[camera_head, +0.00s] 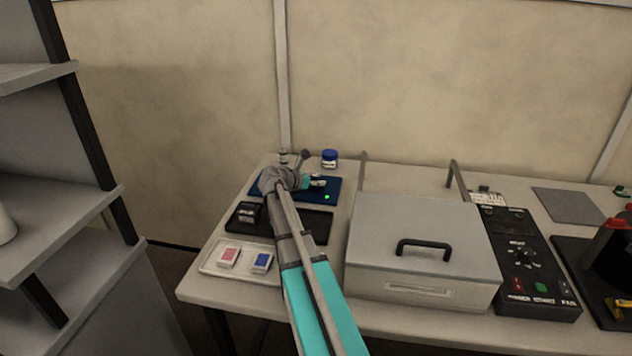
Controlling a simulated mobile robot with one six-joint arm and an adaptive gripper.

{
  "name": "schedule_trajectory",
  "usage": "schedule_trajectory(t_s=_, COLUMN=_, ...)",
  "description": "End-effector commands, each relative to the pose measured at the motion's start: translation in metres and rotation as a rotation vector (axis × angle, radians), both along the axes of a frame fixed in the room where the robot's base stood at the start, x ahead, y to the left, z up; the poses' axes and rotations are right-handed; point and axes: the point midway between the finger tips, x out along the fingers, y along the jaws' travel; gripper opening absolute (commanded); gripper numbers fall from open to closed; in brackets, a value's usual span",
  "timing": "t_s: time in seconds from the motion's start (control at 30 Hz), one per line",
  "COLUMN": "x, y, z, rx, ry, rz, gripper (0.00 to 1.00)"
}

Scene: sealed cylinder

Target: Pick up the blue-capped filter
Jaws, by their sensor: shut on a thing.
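A blue-capped container (330,159) with a pale, labelled body stands upright at the back of the table, behind the blue mat (333,187). I cannot tell whether it is the filter. My gripper (318,182) is over the mat, in front of the container and apart from it in the picture. It is shut on a small pale thing, too small to identify and partly hidden by the fingers. My arm and wrist cover the left part of the mat.
A black tray (318,224) holds a small dark item. A white tray (210,262) holds red and blue packs. A grey lidded box (420,225) and a black control panel (535,275) stand right. A shelf (80,262) is left.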

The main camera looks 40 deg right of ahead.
Motion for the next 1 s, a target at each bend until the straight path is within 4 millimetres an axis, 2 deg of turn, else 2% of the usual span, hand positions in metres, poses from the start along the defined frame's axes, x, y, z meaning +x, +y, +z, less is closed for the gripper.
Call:
schedule_trajectory(t_s=0.27, x=0.0, y=0.0, z=0.015, rx=0.0, ry=0.0, rz=0.0, gripper=0.08)
schedule_trajectory(t_s=0.47, x=0.0, y=0.0, z=0.034, rx=0.0, ry=0.0, rz=0.0, gripper=0.08)
schedule_trajectory(t_s=1.0, x=-0.052, y=0.015, z=0.097, rx=0.0, ry=0.0, rz=0.0, gripper=0.08)
